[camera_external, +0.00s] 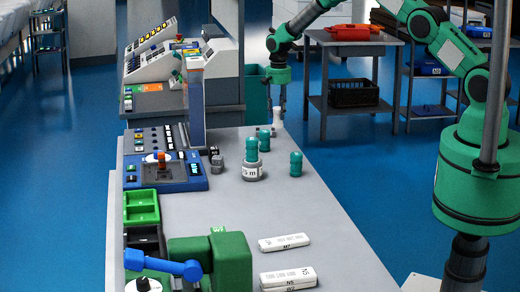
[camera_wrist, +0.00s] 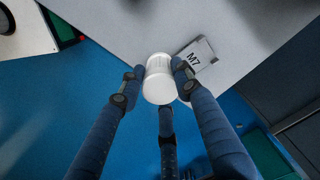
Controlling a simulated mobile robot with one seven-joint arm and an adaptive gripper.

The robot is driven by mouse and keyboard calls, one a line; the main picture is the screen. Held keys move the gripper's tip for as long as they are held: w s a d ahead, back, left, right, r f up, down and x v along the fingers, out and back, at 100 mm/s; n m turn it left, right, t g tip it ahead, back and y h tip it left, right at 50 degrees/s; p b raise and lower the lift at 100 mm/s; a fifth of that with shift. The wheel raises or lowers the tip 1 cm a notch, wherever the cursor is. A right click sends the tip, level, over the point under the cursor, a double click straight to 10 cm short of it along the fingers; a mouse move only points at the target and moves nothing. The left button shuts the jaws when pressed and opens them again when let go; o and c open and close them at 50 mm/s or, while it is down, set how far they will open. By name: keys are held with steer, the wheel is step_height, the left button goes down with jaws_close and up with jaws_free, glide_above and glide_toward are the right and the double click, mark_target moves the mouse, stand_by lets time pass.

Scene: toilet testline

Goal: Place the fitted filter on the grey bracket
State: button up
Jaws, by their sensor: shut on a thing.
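My gripper (camera_external: 278,103) is at the far end of the grey table, fingers pointing down. It is shut on a white cylindrical piece (camera_wrist: 158,80), which also shows below the fingers in the external view (camera_external: 277,119). In the wrist view the piece is between the fingers, over the table's edge. A grey plate marked M7 (camera_wrist: 196,57) lies right beside it. I cannot tell whether the piece touches the table. A grey round base (camera_external: 252,173) with a teal-topped part (camera_external: 251,150) stands nearer on the table. I cannot tell for certain which thing is the grey bracket.
Teal bottle-like parts stand at mid-table (camera_external: 295,164) and behind the grey base (camera_external: 264,140). Two white blocks (camera_external: 284,242) (camera_external: 288,279) lie at the front. Control panels (camera_external: 165,170) and a green bin (camera_external: 141,207) line the left side. The right middle of the table is clear.

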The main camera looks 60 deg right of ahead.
steer(key=w+d, duration=0.1)
steer(key=w, duration=0.5)
steer(key=shift+w+d+f, duration=0.15)
steer(key=shift+w+f, duration=0.15)
steer(key=shift+w, duration=0.05)
steer(key=shift+f, duration=1.75)
steer(key=shift+f, duration=0.2)
steer(key=o, duration=1.2)
steer(key=shift+r, duration=0.15)
step_height(320, 180, up, 12)
steer(key=shift+r, duration=0.1)
